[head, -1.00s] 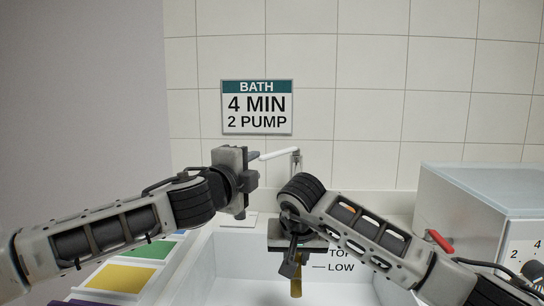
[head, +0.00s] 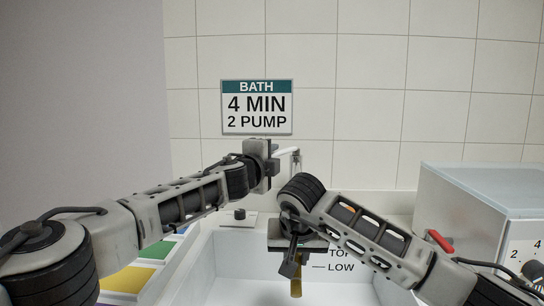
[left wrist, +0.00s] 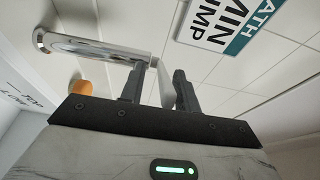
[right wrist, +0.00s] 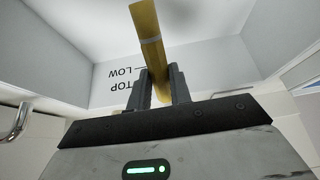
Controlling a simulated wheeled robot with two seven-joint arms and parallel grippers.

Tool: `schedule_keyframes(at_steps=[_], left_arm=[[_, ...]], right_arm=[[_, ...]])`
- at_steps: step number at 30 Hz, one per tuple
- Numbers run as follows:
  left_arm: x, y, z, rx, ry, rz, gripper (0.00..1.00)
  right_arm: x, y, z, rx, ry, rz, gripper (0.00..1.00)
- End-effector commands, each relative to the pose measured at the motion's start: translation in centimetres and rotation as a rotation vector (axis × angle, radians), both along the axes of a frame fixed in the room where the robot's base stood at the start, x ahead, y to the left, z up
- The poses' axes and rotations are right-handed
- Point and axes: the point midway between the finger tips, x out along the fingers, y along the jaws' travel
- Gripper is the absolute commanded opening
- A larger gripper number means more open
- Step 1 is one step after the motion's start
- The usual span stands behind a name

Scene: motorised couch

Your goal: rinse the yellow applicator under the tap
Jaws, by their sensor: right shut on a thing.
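The yellow applicator (head: 296,287) hangs down over the white basin in the head view. In the right wrist view the applicator (right wrist: 148,35) runs between the fingers of my right gripper (right wrist: 160,88), which is shut on it. The tap (head: 296,157) is mostly hidden behind my left gripper (head: 272,165) in the head view. In the left wrist view the chrome tap (left wrist: 95,47) has a pale lever (left wrist: 164,85). The lever lies between the spread fingers of my left gripper (left wrist: 157,88). Whether they touch it is unclear. No water is visible.
The white basin (head: 235,265) has TOP and LOW marks on its back wall. Coloured panels (head: 125,280) lie left of it. A white box (head: 470,205) with a red lever and dial stands at the right. A bath sign (head: 257,107) hangs on the tiled wall.

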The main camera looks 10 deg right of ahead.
Motion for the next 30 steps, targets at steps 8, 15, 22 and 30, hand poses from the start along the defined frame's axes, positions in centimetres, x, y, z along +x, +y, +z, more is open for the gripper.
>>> schedule_keyframes(at_steps=[8,15,22,30], left_arm=[[0.46,-0.24,0.48,-0.003,-0.007,0.001,0.32],[0.47,-0.27,0.49,-0.003,-0.009,0.0,0.32],[0.48,-0.24,0.49,-0.002,-0.008,0.001,0.0],[0.99,-0.03,0.72,-0.009,-0.022,-0.023,0.0]], right_arm=[[0.01,0.01,0.03,0.0,-0.001,0.0,0.0],[0.01,0.01,0.03,0.0,-0.001,0.0,0.0],[0.01,0.01,0.03,0.0,-0.001,0.0,0.0],[0.01,0.01,0.03,0.0,-0.001,0.0,0.0]])
